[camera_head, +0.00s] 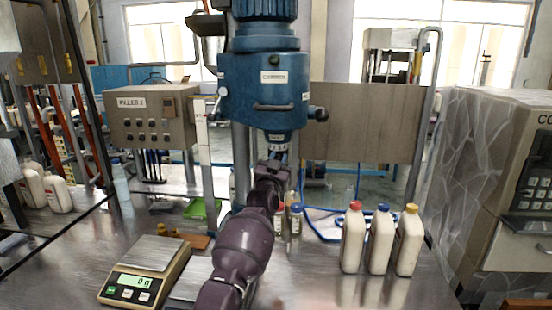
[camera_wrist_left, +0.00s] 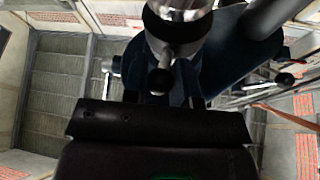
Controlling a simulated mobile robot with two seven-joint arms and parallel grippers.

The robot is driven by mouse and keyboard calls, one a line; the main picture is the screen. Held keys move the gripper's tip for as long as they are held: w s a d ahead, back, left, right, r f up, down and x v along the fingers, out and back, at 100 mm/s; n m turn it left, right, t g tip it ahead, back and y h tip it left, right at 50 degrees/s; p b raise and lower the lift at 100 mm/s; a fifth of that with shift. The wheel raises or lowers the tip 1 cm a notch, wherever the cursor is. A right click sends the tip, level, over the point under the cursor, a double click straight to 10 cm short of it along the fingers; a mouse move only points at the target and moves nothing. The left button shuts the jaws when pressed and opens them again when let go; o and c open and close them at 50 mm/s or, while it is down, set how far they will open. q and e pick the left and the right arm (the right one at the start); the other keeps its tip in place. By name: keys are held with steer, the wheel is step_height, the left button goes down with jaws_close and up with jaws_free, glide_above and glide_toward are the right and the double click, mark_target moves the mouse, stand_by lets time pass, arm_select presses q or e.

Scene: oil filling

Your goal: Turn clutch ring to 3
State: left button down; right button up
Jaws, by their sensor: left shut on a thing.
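The blue capping machine head (camera_head: 264,90) hangs in the middle of the head view. Below it sits a small ring with pale marks (camera_head: 278,148), which looks like the clutch ring. Its numbers are too small to read. My left gripper (camera_head: 277,164) is right under the head at this ring and is shut on it, as far as I can tell; my wrist hides the contact. In the left wrist view a silver ring or collar (camera_wrist_left: 180,28) and a dark ball-ended lever (camera_wrist_left: 160,80) show just beyond my gripper. My right gripper is not in view.
Several white bottles with coloured caps (camera_head: 379,240) stand at the right of the steel table. A scale (camera_head: 146,268) reading 0 g is at the front left. Small bottles (camera_head: 296,219) stand behind my arm. A control box (camera_head: 152,118) is at the back left.

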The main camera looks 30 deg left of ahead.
arm_select(q)
steer(key=shift+w+d+r+n+y+p, duration=0.1)
steer(key=shift+d+n+y+p, duration=0.2)
steer(key=shift+y, duration=0.3)
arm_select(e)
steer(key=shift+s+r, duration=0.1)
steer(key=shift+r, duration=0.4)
arm_select(q)
steer(key=shift+w+d+n+g+y+p, duration=0.15)
steer(key=shift+n+g+y+p, duration=0.2)
steer(key=shift+y, duration=0.45)
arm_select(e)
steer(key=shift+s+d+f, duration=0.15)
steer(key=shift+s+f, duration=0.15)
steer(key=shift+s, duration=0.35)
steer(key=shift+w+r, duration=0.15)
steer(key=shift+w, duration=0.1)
arm_select(q)
steer(key=c, duration=0.9)
jaws_free()
steer(key=shift+f, duration=0.2)
